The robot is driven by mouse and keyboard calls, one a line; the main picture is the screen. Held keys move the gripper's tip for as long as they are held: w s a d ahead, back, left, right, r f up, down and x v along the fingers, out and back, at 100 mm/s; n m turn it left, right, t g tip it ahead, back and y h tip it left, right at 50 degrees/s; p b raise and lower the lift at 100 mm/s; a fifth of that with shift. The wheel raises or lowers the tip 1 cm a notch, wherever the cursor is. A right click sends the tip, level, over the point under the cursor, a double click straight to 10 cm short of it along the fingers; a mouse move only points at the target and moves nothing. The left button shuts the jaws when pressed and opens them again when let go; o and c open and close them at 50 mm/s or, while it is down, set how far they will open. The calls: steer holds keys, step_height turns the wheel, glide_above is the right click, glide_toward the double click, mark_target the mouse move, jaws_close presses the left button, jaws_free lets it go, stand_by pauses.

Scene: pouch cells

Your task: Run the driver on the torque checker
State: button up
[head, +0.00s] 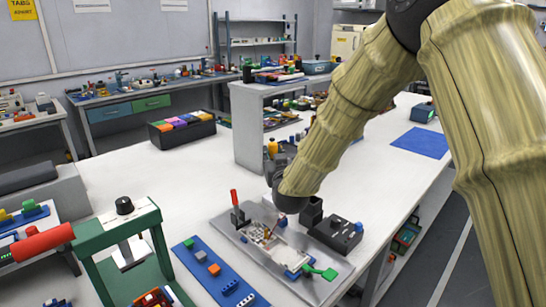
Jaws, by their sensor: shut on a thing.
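My gripper (277,172) is dark and sits at the end of my arm, left of the wrist and above the metal fixture plate. It is shut on what looks like the driver (272,148), of which a yellow top shows. The fingertips and the driver's lower part are mostly hidden by the gripper and wrist. A black block (338,236) with a small grey knob stands just right of the plate and may be the torque checker; I cannot tell for sure. The gripper is apart from it.
The fixture plate (316,290) carries an upright red handle (234,197) and a green part (325,273). A blue mat (205,266) with small blocks lies left of it, beside a green press frame (90,239). A blue mat (420,143) lies far right.

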mark_target(273, 143)
steer(key=shift+f, duration=0.5)
stand_by(1.0)
steer(key=shift+r, duration=0.15)
steer(key=shift+r+p, duration=1.8)
steer(key=shift+r, duration=1.7)
